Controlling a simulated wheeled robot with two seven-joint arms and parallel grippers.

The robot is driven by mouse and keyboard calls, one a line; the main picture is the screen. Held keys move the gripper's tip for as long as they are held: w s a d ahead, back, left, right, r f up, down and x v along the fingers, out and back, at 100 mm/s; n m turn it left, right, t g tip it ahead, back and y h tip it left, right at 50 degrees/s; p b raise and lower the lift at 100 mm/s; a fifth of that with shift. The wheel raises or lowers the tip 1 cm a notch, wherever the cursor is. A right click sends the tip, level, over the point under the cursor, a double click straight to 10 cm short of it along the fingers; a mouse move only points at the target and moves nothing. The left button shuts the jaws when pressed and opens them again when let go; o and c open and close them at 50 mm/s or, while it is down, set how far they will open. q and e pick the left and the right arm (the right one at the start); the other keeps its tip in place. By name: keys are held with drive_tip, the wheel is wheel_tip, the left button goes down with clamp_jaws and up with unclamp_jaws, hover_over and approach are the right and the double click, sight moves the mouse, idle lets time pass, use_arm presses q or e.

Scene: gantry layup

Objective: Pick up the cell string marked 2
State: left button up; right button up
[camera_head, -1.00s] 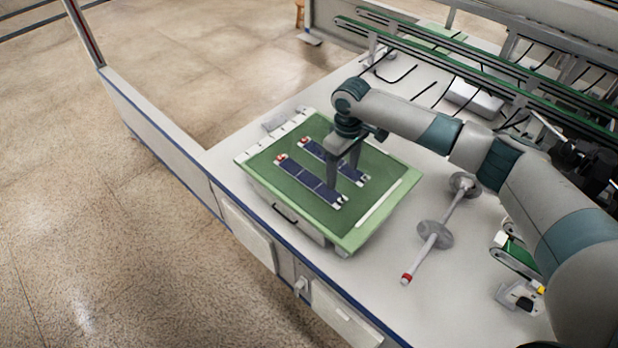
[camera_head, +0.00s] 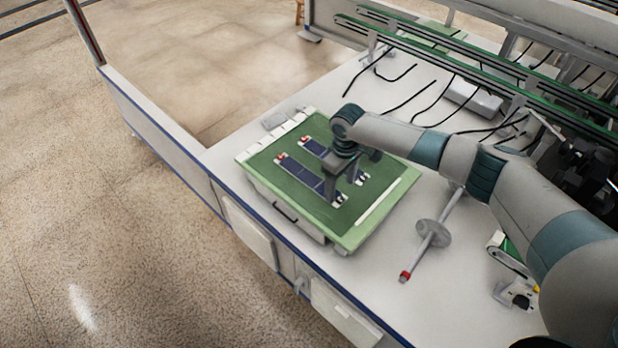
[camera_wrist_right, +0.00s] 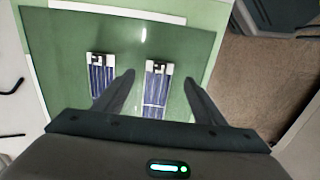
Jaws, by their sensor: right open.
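Two dark blue cell strings with white end tabs lie side by side on the green mat (camera_head: 262,172). The front string (camera_head: 305,178) also shows in the right wrist view (camera_wrist_right: 156,92); the rear string (camera_head: 316,147) shows to its left there (camera_wrist_right: 101,78). I cannot read a number on either. My right gripper (camera_head: 341,190) is open and points down over the mat near the strings' right ends. In the right wrist view its fingers (camera_wrist_right: 160,78) stand on either side of the front string, with nothing between them gripped. My left gripper is not in view.
A grey shaft with a disc (camera_head: 433,234) and red tip lies on the white table right of the mat. Green rails (camera_head: 440,55) and black cables hang at the back. The table's blue front edge borders open floor.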

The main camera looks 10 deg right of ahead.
sight(340, 198)
wheel_tip(340, 198, down, 4)
drive_tip(key=shift+r+p, duration=0.1)
drive_tip(key=shift+p, duration=0.45)
drive_tip(key=shift+d+f, duration=0.1)
drive_tip(key=shift+f, duration=0.25)
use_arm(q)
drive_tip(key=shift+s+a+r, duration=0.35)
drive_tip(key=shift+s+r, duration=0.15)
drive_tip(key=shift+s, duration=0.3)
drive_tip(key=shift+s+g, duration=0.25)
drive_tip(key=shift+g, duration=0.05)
use_arm(e)
drive_tip(key=c, duration=1.2)
drive_tip(key=shift+o, duration=0.2)
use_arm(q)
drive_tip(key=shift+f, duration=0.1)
